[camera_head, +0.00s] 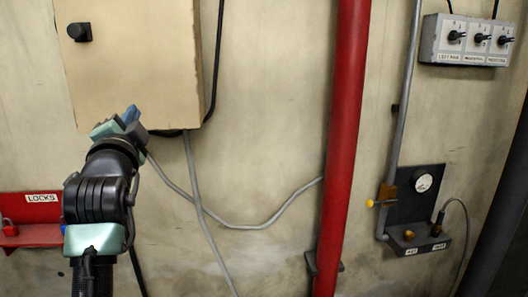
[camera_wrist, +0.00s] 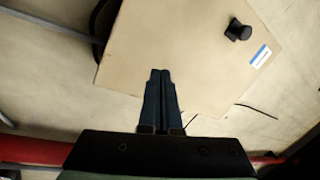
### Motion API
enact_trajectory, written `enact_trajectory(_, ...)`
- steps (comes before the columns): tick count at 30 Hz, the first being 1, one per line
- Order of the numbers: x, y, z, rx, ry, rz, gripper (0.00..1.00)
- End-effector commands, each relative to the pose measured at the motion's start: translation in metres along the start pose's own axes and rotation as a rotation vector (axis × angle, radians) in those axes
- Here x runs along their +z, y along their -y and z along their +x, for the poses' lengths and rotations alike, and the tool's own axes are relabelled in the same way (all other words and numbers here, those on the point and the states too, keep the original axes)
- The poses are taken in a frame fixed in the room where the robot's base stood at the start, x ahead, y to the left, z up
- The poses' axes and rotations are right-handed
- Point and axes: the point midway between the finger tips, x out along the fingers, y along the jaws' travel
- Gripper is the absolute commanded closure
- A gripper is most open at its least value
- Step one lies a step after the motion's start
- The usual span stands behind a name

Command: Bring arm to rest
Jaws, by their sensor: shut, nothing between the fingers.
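My gripper (camera_head: 131,116) is at the left of the head view, at the end of my black and teal arm, in front of the lower edge of a beige wall cabinet (camera_head: 140,70). In the wrist view my gripper (camera_wrist: 160,75) has its two dark blue fingers side by side, shut and empty. The cabinet (camera_wrist: 185,50) fills the area beyond the fingertips there, with its black knob (camera_wrist: 238,30) and a blue and white label at upper right. I cannot tell whether the fingers touch the cabinet.
A red vertical pipe (camera_head: 345,140) runs down the wall right of centre. A switch box (camera_head: 465,40) and a gauge panel (camera_head: 415,205) are at the right. A red LOCKS shelf (camera_head: 35,235) is at lower left. Grey cables (camera_head: 250,226) hang below the cabinet.

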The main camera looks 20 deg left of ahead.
Motion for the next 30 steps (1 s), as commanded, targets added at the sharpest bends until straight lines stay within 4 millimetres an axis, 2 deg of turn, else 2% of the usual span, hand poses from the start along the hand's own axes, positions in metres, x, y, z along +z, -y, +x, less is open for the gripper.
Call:
enact_trajectory(1,-0.04,-0.01,-0.014,-0.01,-0.068,-0.083,1.0)
enact_trajectory(3,-0.088,-0.015,-0.035,-0.021,-0.154,-0.208,1.0)
enact_trajectory(5,-0.128,-0.017,-0.058,-0.025,-0.229,-0.322,1.0)
enact_trajectory(6,-0.154,-0.017,-0.076,-0.024,-0.281,-0.401,1.0)
enact_trajectory(8,-0.189,-0.016,-0.106,-0.017,-0.359,-0.523,1.0)
enact_trajectory(9,-0.211,-0.015,-0.127,-0.009,-0.411,-0.608,1.0)
enact_trajectory(13,-0.267,-0.004,-0.206,0.037,-0.579,-0.891,1.0)
enact_trajectory(15,-0.286,0.004,-0.248,0.073,-0.66,-1.035,1.0)
enact_trajectory(18,-0.301,0.016,-0.298,0.125,-0.751,-1.205,1.0)
enact_trajectory(21,-0.306,0.026,-0.331,0.165,-0.811,-1.322,1.0)
enact_trajectory(25,-0.307,0.033,-0.349,0.19,-0.844,-1.39,1.0)
enact_trajectory(30,-0.307,0.033,-0.349,0.19,-0.844,-1.39,1.0)
